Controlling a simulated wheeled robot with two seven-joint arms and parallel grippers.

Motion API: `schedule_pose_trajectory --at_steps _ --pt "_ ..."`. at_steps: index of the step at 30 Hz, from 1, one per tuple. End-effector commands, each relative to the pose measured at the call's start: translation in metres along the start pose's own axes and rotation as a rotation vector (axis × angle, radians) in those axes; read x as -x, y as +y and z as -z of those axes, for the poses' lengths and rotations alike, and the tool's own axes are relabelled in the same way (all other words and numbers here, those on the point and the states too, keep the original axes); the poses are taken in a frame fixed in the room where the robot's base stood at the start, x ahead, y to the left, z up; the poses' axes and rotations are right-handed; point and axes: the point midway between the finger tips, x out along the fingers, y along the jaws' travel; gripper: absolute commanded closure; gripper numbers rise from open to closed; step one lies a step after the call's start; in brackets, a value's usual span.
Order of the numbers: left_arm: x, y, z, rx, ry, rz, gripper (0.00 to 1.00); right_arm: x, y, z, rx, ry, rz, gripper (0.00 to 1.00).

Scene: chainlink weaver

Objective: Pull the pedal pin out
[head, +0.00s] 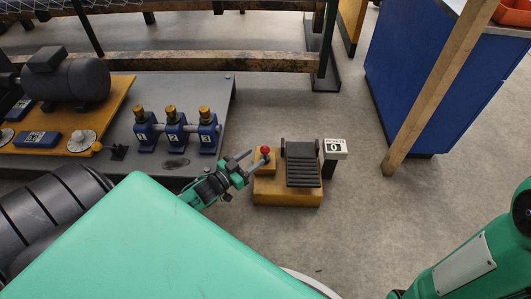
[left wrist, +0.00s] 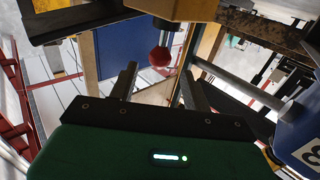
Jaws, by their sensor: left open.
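The pedal pin's red knob (head: 265,150) stands at the left side of the pedal unit's yellow base (head: 290,196). The black ribbed pedal (head: 302,168) is just right of it. My left gripper (head: 258,157) is open, with its fingers pointing toward the knob. In the left wrist view the red knob (left wrist: 160,56) appears between and just beyond the open fingertips (left wrist: 159,74). No grip on the knob is visible. My right gripper is out of view; only part of that arm shows at lower right.
A small counter (head: 335,149) reading 0 stands right of the pedal. Blue numbered blocks with brass tops (head: 175,132) stand on a grey plate at left. A wooden post (head: 432,92) and blue cabinet (head: 415,75) are at right. Floor in front of the pedal is clear.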

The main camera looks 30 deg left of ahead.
Motion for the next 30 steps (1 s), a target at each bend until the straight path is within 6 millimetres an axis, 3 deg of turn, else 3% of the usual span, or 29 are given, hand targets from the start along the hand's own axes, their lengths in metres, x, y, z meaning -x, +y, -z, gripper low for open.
schedule_pose_trajectory --at_steps 3,10,23,26,30 --pt "-0.025 0.0 -0.004 -0.002 0.004 -0.002 0.51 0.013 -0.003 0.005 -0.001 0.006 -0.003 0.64" --pt "-0.055 0.0 -0.002 0.0 0.002 -0.001 0.51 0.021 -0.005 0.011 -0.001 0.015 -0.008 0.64" --pt "-0.064 0.0 0.0 0.0 0.0 0.0 0.51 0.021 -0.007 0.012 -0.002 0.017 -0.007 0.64" --pt "-0.064 0.0 0.0 0.0 0.0 0.0 0.65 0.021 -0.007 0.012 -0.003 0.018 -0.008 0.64" --pt "-0.064 0.0 0.0 0.0 0.0 0.0 0.92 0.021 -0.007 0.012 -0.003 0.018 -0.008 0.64"
